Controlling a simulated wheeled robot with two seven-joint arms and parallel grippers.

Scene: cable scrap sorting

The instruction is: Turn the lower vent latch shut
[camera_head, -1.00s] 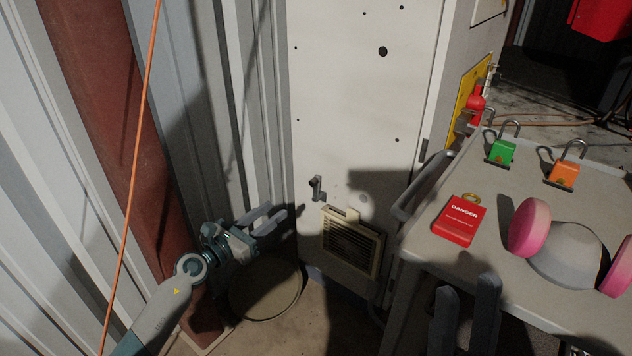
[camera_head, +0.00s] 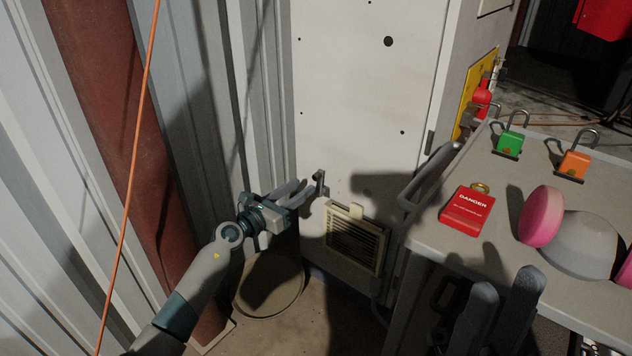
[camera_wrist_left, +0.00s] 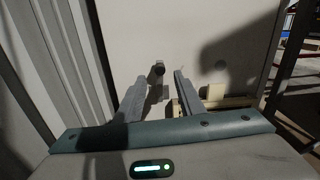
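A small dark latch handle (camera_head: 320,180) sticks out from the white cabinet door, up and left of the cream louvred vent (camera_head: 355,240). My left gripper (camera_head: 303,192) is open, with its fingertips just left of the latch. In the left wrist view the latch (camera_wrist_left: 157,70) shows beyond and between the two open fingers (camera_wrist_left: 155,90). Whether a finger touches it I cannot tell. The vent's cream top tab (camera_wrist_left: 215,92) is to the right there. My right gripper (camera_head: 505,305) is open and empty at the lower right, in front of the grey cart.
The grey cart (camera_head: 425,228) stands at the right with a red danger tag (camera_head: 467,212), a green padlock (camera_head: 508,143), an orange padlock (camera_head: 574,163) and a respirator (camera_head: 580,245). Corrugated wall is at the left.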

